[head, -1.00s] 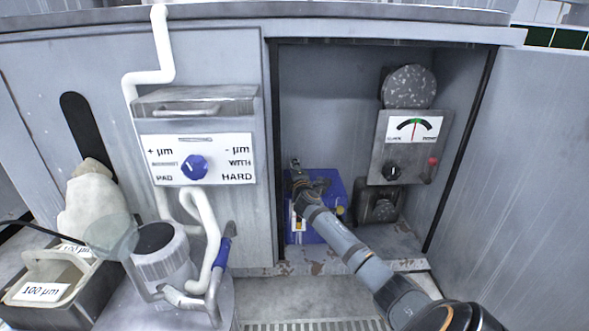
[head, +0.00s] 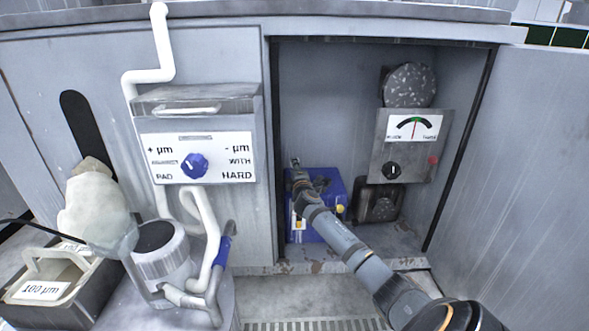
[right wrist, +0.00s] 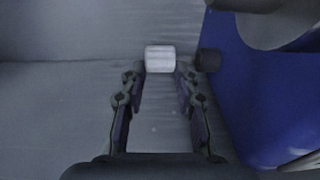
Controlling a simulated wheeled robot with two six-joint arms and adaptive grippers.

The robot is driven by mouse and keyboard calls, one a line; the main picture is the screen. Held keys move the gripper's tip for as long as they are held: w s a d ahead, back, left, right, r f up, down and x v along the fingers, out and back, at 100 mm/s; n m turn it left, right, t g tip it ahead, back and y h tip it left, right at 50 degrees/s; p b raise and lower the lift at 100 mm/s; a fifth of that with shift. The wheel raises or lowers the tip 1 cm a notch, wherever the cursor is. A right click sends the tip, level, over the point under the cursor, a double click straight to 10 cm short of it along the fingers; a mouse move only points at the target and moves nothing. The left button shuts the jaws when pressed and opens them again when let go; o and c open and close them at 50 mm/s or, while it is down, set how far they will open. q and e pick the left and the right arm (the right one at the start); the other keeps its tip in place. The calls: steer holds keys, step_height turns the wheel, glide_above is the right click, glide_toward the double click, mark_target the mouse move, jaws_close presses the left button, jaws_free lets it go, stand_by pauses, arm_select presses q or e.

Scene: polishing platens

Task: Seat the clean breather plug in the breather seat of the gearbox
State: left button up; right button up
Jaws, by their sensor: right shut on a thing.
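The gearbox (head: 330,185) is a blue housing on the floor of the open cabinet bay; its blue side also shows at the right of the right wrist view (right wrist: 240,100). My right gripper (head: 296,166) is over the gearbox's back left part. In the right wrist view the right gripper (right wrist: 160,76) is shut on a whitish cylindrical plug (right wrist: 160,58) at its fingertips. My left gripper is out of view.
The cabinet walls enclose the arm's reach. At left are a metal canister (head: 162,255), white pipes (head: 203,230) and a tray (head: 85,290).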

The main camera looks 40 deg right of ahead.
steer(key=shift+f+b, duration=0.75)
steer(key=shift+f, duration=0.25)
steer(key=o, duration=1.1)
steer(key=shift+s, duration=0.15)
steer(key=v, duration=1.1)
steer(key=shift+s+a, duration=0.3)
steer(key=shift+a, duration=0.05)
